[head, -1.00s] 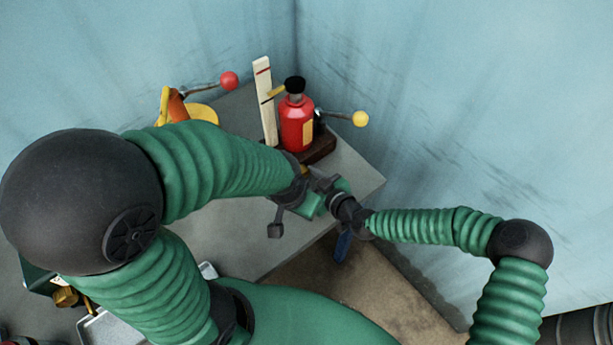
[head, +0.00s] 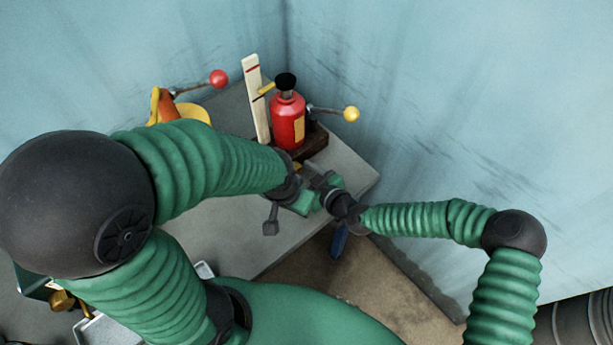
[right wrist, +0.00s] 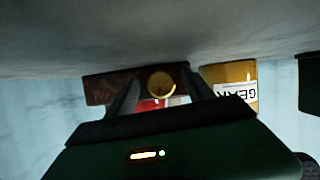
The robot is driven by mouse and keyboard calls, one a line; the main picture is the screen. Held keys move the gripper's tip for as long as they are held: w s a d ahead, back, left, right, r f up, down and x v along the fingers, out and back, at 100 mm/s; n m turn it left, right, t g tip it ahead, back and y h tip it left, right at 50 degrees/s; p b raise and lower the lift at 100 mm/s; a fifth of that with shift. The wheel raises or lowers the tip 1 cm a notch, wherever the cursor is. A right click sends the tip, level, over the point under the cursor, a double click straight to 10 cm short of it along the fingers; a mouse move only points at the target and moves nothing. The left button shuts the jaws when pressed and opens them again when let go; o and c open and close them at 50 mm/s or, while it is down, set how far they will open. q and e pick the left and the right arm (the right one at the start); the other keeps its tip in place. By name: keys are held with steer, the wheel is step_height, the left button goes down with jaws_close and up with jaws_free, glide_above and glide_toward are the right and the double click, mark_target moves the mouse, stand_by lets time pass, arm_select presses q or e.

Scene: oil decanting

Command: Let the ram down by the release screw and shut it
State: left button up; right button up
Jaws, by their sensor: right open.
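The red bottle jack (head: 288,122) with its black top stands upright on a dark base (head: 312,143) at the back of the bench. A round brass knob, seemingly the release screw (right wrist: 162,85), shows between the fingers of my right gripper (right wrist: 165,90) in the right wrist view. These fingers are open on either side of it; contact cannot be told. In the head view, my right gripper (head: 311,180) is low in front of the jack, partly hidden. My left gripper (head: 279,208) is close beside it, and its jaws are unclear.
A pale marked stick (head: 256,98) stands left of the jack. A lever with a yellow ball (head: 351,114) sticks out right, and one with a red ball (head: 218,77) lies left. A yellow container labelled GEAR (right wrist: 230,75) shows in the right wrist view. The grey bench (head: 355,172) ends at right.

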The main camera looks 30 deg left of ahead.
steer(key=v, duration=1.7)
steer(key=shift+w, duration=0.15)
